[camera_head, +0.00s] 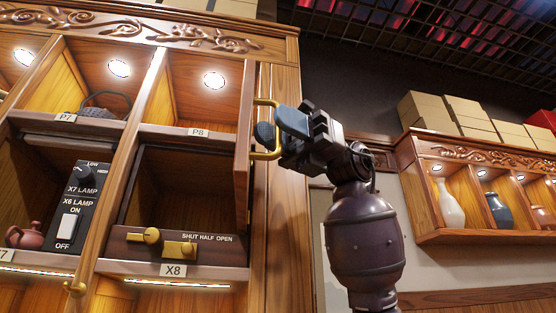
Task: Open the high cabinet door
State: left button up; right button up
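The wooden cabinet door (243,135) stands swung out at the right side of the high compartment labelled P8 (198,95), seen nearly edge-on. The compartment's lit inside shows and looks empty. A brass handle (265,156) sits on the door's right-hand face. My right gripper (278,129) is at this handle, with one blue-padded finger on each side of the upright bar. The fingers look closed on it, and they hide the bar's middle. My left gripper is not in view.
Below P8 is a dark compartment with brass knobs on a panel (180,246) marked X8. A lamp switch panel (77,207) and a reddish teapot (25,237) are at left. A wall shelf (485,237) with vases is at right, boxes (428,111) above it.

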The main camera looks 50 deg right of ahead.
jog(key=s+d, duration=0.1)
jog(key=d, duration=0.9)
jog(key=shift+d+b, duration=0.3)
jog(key=shift+d, duration=0.1)
